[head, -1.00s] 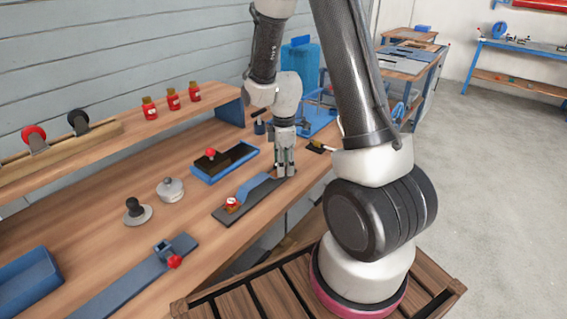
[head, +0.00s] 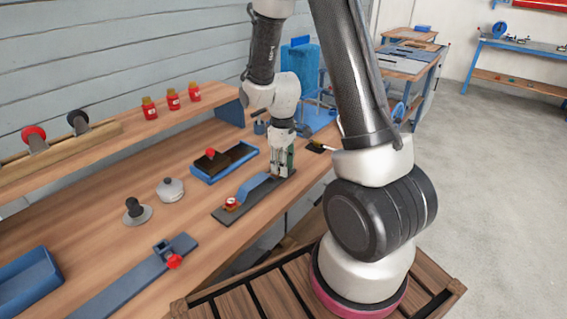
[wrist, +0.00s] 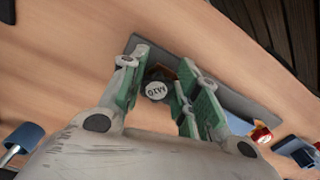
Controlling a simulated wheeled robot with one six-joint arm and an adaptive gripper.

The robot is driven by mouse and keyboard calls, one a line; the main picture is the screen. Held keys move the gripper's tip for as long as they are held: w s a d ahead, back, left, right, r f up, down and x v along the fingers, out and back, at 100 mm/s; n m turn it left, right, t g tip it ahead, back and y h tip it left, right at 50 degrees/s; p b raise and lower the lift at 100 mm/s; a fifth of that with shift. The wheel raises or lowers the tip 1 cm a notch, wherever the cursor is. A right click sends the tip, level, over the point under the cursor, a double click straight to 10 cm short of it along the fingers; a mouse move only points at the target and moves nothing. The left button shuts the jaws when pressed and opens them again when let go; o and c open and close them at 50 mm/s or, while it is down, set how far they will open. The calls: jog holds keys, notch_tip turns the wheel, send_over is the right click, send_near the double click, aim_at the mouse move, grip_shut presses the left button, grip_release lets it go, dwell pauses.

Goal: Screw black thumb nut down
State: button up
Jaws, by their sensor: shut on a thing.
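The black thumb nut (wrist: 156,91) shows in the wrist view as a dark round piece with a pale top marked M10. It sits between the two green-padded fingers of my gripper (wrist: 160,92), which is shut on it. In the head view my gripper (head: 281,166) points down at the far end of a dark base plate (head: 233,214). The nut is hidden behind the fingers there. The plate also shows in the wrist view (wrist: 226,98). A blue bar (head: 257,187) lies along it, with a red and white piece (head: 231,203) at its near end.
A blue tray (head: 201,178) with a red-knobbed dark block stands left of the plate. A grey lidded pot (head: 171,190), a black-knobbed disc (head: 136,211) and a blue strip fixture (head: 130,281) stand nearer. A shelf (head: 110,141) runs along the wall. Bare wood lies between them.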

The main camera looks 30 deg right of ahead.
jog(key=m, duration=0.5)
jog(key=shift+w+a+m, duration=0.2)
jog(key=shift+a+m, duration=0.1)
jog(key=shift+a, duration=0.1)
grip_shut()
jog(key=m, duration=0.7)
jog(key=shift+s+a, duration=0.1)
jog(key=shift+a, duration=0.25)
jog(key=o, duration=1)
grip_release()
jog(key=shift+o, duration=0.2)
jog(key=shift+s, duration=0.1)
